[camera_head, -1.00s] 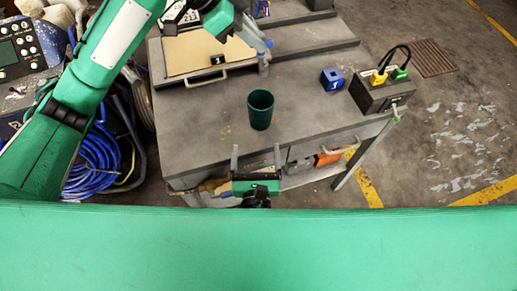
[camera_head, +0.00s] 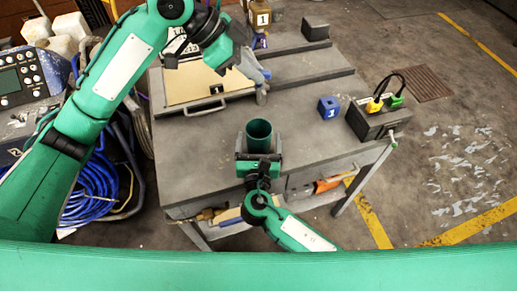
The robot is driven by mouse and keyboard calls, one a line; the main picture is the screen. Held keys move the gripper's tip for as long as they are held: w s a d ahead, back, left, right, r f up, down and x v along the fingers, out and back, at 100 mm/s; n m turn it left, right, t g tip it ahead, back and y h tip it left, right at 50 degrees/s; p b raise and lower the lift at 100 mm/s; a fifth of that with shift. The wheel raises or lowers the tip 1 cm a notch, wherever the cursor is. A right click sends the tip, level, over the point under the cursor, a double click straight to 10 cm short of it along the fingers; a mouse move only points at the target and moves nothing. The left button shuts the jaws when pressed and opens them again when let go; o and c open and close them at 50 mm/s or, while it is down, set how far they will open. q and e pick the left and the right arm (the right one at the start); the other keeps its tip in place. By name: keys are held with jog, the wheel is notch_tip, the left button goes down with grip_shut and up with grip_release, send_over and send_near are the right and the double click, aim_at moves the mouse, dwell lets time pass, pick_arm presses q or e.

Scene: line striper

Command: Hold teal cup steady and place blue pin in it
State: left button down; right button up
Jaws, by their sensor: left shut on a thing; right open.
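The teal cup (camera_head: 259,131) stands upright on the grey workbench. My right gripper (camera_head: 259,152) is open at the cup's near side, its fingers reaching forward on either side of the cup's lower part. My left gripper (camera_head: 258,76) is higher, above the bench behind the cup. It is shut on a slim blue-grey thing that looks like the blue pin (camera_head: 262,90). Fingers and pin are hard to tell apart there. The pin is apart from the cup. The cup's lower part is partly hidden by my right gripper.
A blue block marked 1 (camera_head: 328,107) and a black box with yellow and green plugs (camera_head: 374,118) stand on the right of the bench. A tan board with a handle (camera_head: 205,85) lies at the left.

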jog(key=c, duration=1)
pick_arm(q)
notch_tip(320, 180, down, 13)
pick_arm(e)
jog(key=shift+c, duration=0.4)
dwell(0.7)
pick_arm(q)
jog(key=c, duration=1.3)
grip_release()
jog(key=shift+c, duration=0.2)
jog(key=v, duration=1.2)
